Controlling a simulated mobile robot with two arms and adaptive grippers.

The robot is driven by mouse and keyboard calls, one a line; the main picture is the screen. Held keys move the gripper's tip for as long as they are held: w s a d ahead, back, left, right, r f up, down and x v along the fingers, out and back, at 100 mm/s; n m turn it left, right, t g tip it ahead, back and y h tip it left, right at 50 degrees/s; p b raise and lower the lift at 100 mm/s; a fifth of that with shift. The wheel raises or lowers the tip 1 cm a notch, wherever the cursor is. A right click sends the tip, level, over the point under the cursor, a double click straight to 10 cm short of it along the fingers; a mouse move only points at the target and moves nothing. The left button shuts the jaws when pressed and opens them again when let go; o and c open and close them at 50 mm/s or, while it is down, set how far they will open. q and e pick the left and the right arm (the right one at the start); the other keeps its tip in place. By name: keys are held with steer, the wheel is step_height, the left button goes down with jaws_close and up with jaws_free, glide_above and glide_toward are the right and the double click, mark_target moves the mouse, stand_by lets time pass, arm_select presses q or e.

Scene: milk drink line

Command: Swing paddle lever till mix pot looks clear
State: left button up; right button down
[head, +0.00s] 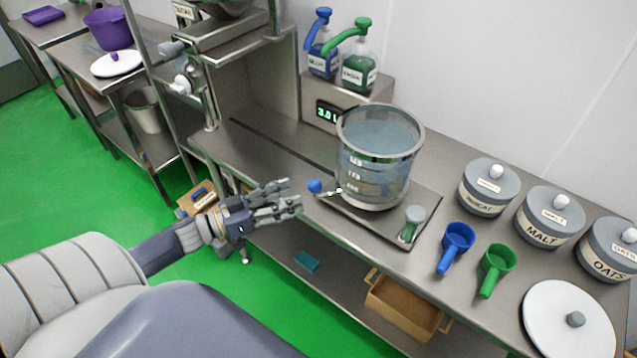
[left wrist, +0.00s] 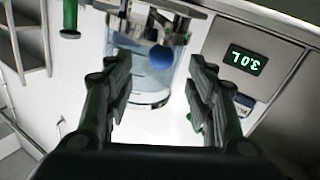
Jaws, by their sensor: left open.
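The mix pot (head: 378,160) is a clear glass vessel with a metal rim and level marks, standing on a metal base plate (head: 350,217). Its contents look pale blue-grey and see-through in the head view. The paddle lever (head: 315,186) ends in a blue ball knob and sticks out at the pot's lower left. My left gripper (head: 297,197) is open and empty, just left of the knob and apart from it. In the left wrist view the blue knob (left wrist: 161,57) shows between and beyond the open fingers (left wrist: 160,95), with the pot (left wrist: 140,75) behind it. My right gripper is not in view.
A display (head: 327,114) stands behind the pot. Blue and green pump bottles (head: 358,72) sit above it. The counter left of the pot is clear.

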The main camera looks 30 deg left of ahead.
mark_target(310, 188)
arm_select(q)
steer(key=p+x, duration=0.1)
steer(key=x, duration=0.5)
steer(key=shift+w, duration=0.25)
steer(key=shift+x, duration=0.8)
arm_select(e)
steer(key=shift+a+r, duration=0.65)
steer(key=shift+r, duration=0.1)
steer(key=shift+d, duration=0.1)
arm_select(q)
jaws_close()
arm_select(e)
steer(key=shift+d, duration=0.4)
arm_select(q)
steer(key=shift+d, duration=0.1)
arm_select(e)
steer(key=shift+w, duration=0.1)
